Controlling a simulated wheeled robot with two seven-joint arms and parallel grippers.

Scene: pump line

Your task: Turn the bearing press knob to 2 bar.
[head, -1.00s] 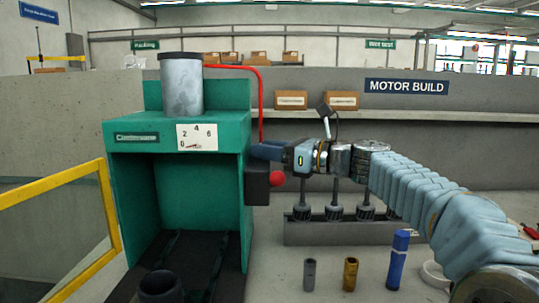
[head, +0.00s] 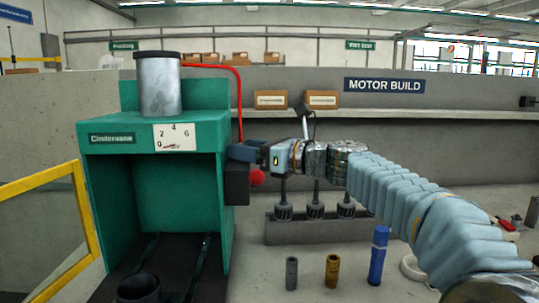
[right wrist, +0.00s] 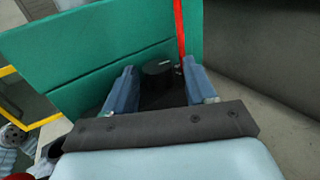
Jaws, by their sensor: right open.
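The bearing press (head: 105,180) is a teal frame with a grey cylinder on top, at the left of the head view. Its white gauge (head: 188,133) is marked 0, 2, 4, 6; the small pointer appears low, close to 0, but is too small to read exactly. My right gripper (head: 238,153) is at the press's right side, above a black box. In the right wrist view, a round black knob (right wrist: 157,68) with a pale mark lies between the open fingers of this gripper (right wrist: 160,73). Contact cannot be told. My left gripper is out of view.
A red ball-shaped part (head: 257,177) sits on the black box (head: 236,186) just below the gripper. A red hose (head: 239,100) runs behind it. A grey rack (head: 290,229) with several dark parts and a blue cylinder (head: 378,256) stand to the right.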

